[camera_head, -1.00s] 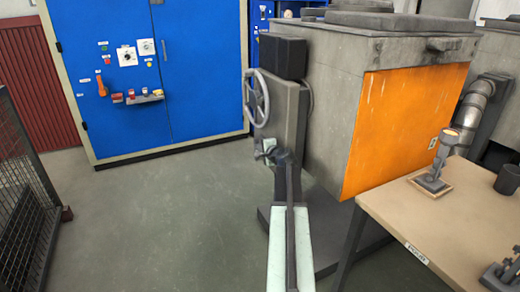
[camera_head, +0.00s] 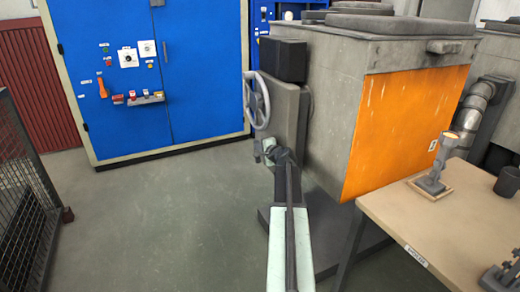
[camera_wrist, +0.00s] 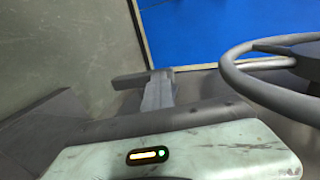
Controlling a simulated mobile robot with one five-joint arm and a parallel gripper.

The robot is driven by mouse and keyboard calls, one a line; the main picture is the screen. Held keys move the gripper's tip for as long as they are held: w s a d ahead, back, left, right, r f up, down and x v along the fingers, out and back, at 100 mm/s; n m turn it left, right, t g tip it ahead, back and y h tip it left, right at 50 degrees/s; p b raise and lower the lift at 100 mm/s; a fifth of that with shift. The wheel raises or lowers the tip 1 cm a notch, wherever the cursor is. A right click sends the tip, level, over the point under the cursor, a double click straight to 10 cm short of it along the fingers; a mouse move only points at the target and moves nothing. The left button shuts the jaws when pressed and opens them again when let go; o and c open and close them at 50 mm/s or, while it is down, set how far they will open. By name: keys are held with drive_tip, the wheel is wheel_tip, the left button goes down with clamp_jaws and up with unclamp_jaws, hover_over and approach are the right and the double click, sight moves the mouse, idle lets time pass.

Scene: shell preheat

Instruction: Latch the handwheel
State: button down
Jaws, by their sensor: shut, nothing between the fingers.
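The grey handwheel (camera_head: 257,101) is mounted upright on the left side of the grey furnace-like box. Part of its rim and spokes also shows at the right of the wrist view (camera_wrist: 240,83). My gripper (camera_head: 259,151) is just below the wheel in the head view and small there. In the wrist view my gripper (camera_wrist: 158,88) is shut and empty, to the left of the wheel rim and apart from it. I cannot make out a separate latch part for certain.
The box (camera_head: 335,100) with an orange front panel (camera_head: 408,125) stands right of my arm. A workbench (camera_head: 450,225) with a small stand (camera_head: 432,182) and a dark cup (camera_head: 507,181) is at the right. A blue cabinet (camera_head: 205,75) is behind. Floor at left is clear up to a mesh fence (camera_head: 25,190).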

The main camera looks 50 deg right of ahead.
drive_tip(key=shift+w+d+r+p, duration=0.25)
drive_tip(key=shift+w+r+p, duration=0.1)
drive_tip(key=shift+w, duration=0.25)
drive_tip(key=shift+w+d+r+p, duration=0.2)
drive_tip(key=shift+w+r, duration=0.1)
drive_tip(key=shift+w, duration=0.25)
drive_tip(key=shift+w+d, duration=0.25)
drive_tip(key=shift+w, duration=0.3)
drive_tip(key=shift+w+d, duration=0.2)
drive_tip(key=shift+w, duration=0.3)
drive_tip(key=p+v, duration=0.2)
drive_tip(key=v, duration=0.5)
drive_tip(key=shift+s+a, duration=0.2)
drive_tip(key=shift+s, duration=0.1)
drive_tip(key=shift+r, duration=0.1)
